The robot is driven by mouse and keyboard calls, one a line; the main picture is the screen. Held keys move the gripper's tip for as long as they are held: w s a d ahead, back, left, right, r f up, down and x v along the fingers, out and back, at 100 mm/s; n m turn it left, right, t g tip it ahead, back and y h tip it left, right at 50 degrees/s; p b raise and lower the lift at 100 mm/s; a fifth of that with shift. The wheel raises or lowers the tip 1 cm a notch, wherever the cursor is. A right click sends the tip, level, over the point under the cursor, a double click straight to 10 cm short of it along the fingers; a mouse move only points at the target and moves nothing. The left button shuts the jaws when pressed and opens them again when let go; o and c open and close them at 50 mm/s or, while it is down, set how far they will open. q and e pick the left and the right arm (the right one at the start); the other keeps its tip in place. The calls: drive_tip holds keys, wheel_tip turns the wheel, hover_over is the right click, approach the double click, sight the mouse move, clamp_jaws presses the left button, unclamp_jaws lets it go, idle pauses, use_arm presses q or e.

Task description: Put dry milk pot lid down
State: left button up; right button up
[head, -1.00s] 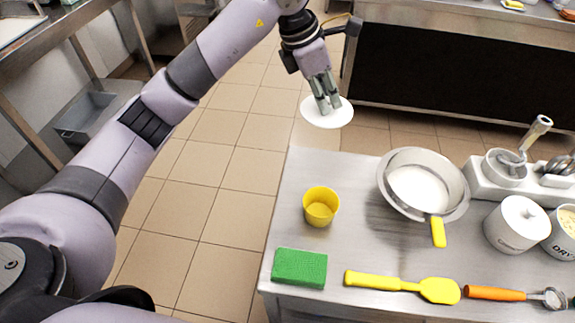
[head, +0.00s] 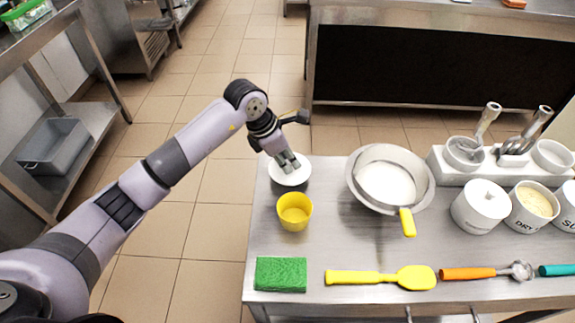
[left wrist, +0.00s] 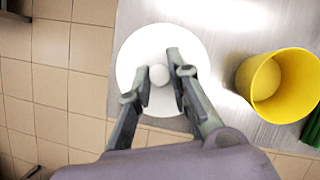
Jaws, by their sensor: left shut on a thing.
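The white round lid (head: 289,178) is at the far left corner of the steel table, behind the yellow cup. My left gripper (head: 287,163) is over it, shut on its knob. In the left wrist view the lid (left wrist: 128,66) shows with its knob between the two fingers (left wrist: 161,76). I cannot tell whether the lid touches the tabletop. The dry milk pot (head: 531,207), marked "DRY", stands open at the right with pale powder in it. My right gripper is not in view.
A yellow cup (head: 294,211) stands just in front of the lid.

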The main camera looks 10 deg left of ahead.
use_arm(q)
wheel_tip(320, 180, down, 3)
drive_tip(key=shift+f, duration=0.1)
drive_tip(key=o, duration=0.8)
drive_tip(key=shift+r, duration=0.25)
drive_tip(key=shift+b+v, duration=0.45)
drive_tip(key=shift+v, duration=5.4)
